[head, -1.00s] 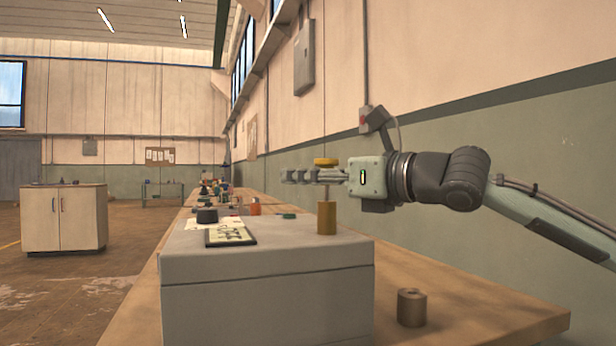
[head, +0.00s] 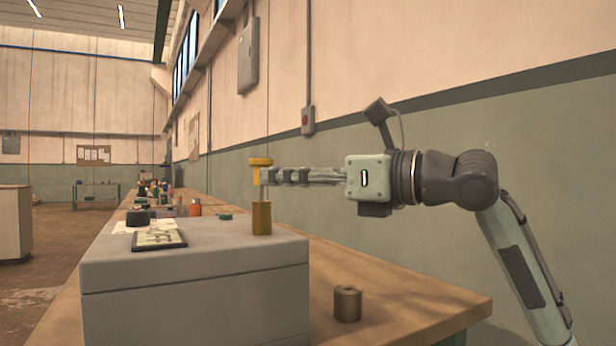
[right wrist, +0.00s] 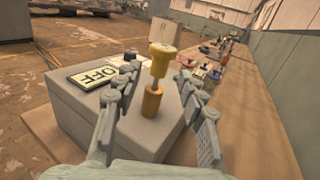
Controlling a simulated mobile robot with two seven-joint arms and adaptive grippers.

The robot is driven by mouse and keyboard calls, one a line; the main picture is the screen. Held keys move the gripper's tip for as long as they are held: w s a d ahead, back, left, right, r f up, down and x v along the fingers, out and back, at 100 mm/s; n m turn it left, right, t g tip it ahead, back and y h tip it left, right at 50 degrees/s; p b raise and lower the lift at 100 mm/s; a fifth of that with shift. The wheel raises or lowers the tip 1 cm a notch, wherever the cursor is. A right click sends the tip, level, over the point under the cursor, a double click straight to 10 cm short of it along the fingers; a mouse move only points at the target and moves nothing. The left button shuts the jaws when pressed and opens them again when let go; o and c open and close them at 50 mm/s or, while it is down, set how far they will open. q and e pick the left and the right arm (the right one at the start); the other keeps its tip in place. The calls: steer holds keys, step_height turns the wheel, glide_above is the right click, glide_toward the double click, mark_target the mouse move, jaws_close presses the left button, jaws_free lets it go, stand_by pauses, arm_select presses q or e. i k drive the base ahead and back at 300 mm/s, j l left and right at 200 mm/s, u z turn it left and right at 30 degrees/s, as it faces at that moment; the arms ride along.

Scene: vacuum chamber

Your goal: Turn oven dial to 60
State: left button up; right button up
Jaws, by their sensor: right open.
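A grey box (head: 200,280) stands on the bench. On its top are a sign reading OFF (right wrist: 97,75), which also shows in the head view (head: 159,240), and a black knob-like piece (head: 137,217). A brass post with a thin stem (head: 261,217) rises at its right side, topped by a yellow cap (head: 261,162). The cap also shows in the right wrist view (right wrist: 163,58). My right gripper (head: 264,176) is open, with its fingertips just below the cap. In the wrist view the stem lies between the spread fingers. I cannot make out a numbered dial. My left gripper is not in view.
A brown cylinder (head: 347,303) with a hole stands on the wooden bench (head: 405,300) right of the box. Several small items (head: 160,190) clutter the bench farther back. A green wall (head: 540,160) runs along the right side.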

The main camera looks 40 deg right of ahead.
mark_target(140, 218)
steer(key=k+l, duration=0.2)
steer(key=k, duration=0.3)
steer(key=k+l, duration=0.25)
steer(key=k, duration=0.2)
